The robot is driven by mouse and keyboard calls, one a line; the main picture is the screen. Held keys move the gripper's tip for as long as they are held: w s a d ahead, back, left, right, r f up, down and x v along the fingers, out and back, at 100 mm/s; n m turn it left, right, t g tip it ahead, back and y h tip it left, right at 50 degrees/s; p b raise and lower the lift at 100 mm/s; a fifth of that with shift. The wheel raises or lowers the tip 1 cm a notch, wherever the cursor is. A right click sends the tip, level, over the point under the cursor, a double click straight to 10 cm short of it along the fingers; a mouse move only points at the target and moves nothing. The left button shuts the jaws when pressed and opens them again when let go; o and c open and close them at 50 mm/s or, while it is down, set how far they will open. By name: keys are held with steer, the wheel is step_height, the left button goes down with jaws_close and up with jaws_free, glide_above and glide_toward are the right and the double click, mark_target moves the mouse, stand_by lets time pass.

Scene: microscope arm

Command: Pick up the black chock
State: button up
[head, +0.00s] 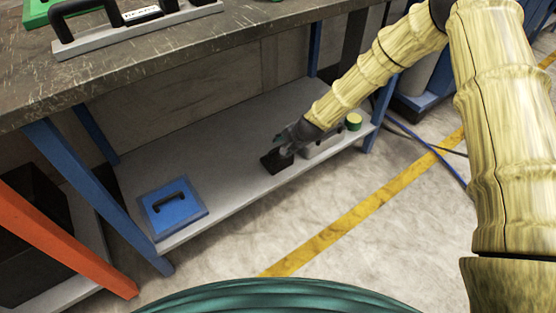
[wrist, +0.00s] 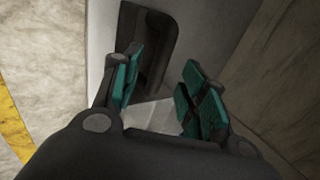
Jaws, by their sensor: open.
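The black chock (head: 274,163) lies on the grey lower shelf (head: 225,150) of the workbench, right of the shelf's middle in the head view. In the wrist view a dark block, which looks like the chock (wrist: 158,35), shows at the top, beyond and partly behind the left finger. My gripper (head: 287,150) reaches down over the shelf right by the chock. In the wrist view my gripper (wrist: 160,85) is open, with teal pads apart and nothing clamped between them. Whether a finger touches the chock cannot be told.
A blue plate with a black handle (head: 173,207) lies at the shelf's left end. A grey object (head: 325,145) and a green-yellow cylinder (head: 353,122) are right of my gripper. The benchtop (head: 190,62) overhangs the shelf; blue legs (head: 85,185) stand at its ends.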

mark_target(273, 162)
steer(key=b+x, duration=0.2)
steer(key=x, duration=0.2)
steer(key=shift+a+f, duration=0.1)
steer(key=shift+f, duration=0.15)
jaws_close()
steer(key=shift+w+r, duration=0.1)
steer(key=shift+r, duration=0.05)
